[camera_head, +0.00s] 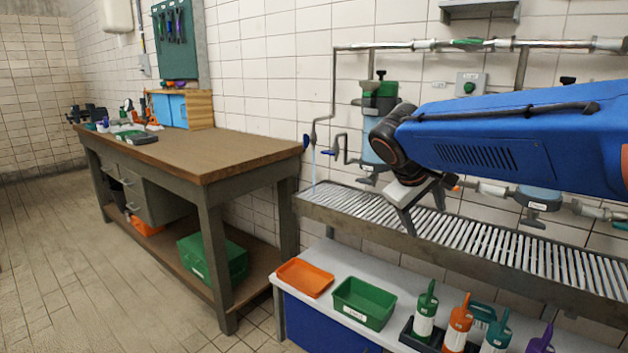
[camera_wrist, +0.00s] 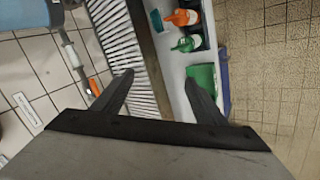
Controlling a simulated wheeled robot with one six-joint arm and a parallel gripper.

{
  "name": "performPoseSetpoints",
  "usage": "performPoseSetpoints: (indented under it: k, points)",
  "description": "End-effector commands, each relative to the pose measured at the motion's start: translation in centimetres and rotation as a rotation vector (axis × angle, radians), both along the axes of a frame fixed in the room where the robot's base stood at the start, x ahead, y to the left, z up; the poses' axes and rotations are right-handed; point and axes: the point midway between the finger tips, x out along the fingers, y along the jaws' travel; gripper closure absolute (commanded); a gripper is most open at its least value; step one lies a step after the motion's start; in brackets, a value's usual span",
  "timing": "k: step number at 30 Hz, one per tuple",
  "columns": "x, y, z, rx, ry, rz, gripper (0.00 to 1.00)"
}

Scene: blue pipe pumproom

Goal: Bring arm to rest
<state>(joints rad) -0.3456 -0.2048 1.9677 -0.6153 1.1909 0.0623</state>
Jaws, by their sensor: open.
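My blue arm reaches in from the right in the head view, and my gripper (camera_head: 422,206) points down over the slatted metal drain shelf (camera_head: 470,238). In the wrist view my gripper (camera_wrist: 158,88) has its two dark fingers spread wide apart. Nothing is between the fingers. The slatted shelf (camera_wrist: 122,45) lies below and beyond the left finger, and the lower grey bench (camera_wrist: 172,68) lies beyond the right one. In the head view the arm hides part of the wall piping.
An orange tray (camera_head: 305,278) and green tray (camera_head: 363,303) sit on the lower bench, beside several coloured bottles (camera_head: 458,322). Pipes and valves (camera_head: 377,110) line the wall close to the arm. A wooden workbench (camera_head: 190,150) stands left. The floor (camera_head: 70,250) at left is clear.

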Motion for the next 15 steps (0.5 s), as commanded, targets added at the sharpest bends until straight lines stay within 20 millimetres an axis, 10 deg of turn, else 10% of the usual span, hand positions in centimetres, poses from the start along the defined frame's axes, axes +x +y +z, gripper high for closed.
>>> performPoseSetpoints:
  k: [15]
  points:
    - [-16.9,-4.4,-7.9,0.358,-0.019,-0.178,0.34]
